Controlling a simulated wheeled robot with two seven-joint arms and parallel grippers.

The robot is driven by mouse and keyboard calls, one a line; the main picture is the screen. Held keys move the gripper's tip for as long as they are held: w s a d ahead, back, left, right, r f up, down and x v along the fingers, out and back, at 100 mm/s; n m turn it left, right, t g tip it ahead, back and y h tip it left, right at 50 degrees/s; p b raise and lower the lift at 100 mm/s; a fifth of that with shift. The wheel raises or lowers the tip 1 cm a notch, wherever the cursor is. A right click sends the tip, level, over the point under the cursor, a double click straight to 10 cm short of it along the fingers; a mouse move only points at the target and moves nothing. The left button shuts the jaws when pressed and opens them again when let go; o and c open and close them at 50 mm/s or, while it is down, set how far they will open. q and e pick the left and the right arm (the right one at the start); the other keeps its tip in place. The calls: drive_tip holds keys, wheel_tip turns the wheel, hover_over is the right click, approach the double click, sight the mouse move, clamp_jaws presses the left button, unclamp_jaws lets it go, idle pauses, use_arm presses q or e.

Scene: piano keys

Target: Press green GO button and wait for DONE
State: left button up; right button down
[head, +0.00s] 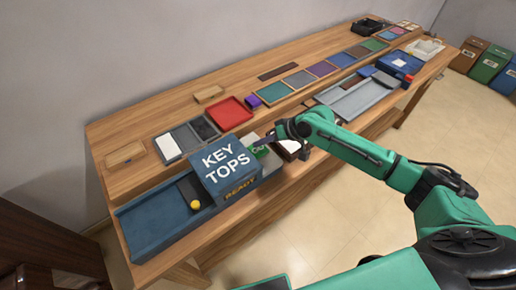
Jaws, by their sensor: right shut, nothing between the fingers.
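A blue box (226,165) marked KEY TOPS stands at the front left of the bench, with READY in yellow on its front. A green patch with white lettering (261,152) shows just right of the box; my arm partly hides it, and I cannot tell whether it is the GO button. My right gripper (264,140) is shut and empty, reaching left beside the green patch. I cannot tell whether it touches anything. No DONE text shows. My left gripper is not in view.
A blue tray (150,232) with a yellow ball (195,205) lies left of the box. A grey tray (355,101) and a blue box (398,66) stand farther right. Bins stand on the floor at the far right.

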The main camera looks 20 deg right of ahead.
sight(261, 150)
drive_tip(key=shift+f, duration=0.1)
idle(0.3)
drive_tip(key=shift+f, duration=0.3)
drive_tip(key=shift+f+b, duration=0.3)
drive_tip(key=shift+f, duration=0.25)
idle(0.8)
drive_tip(key=shift+r+p, duration=0.95)
wheel_tip(261, 150, up, 5)
drive_tip(key=p, duration=0.5)
drive_tip(key=shift+r, duration=0.15)
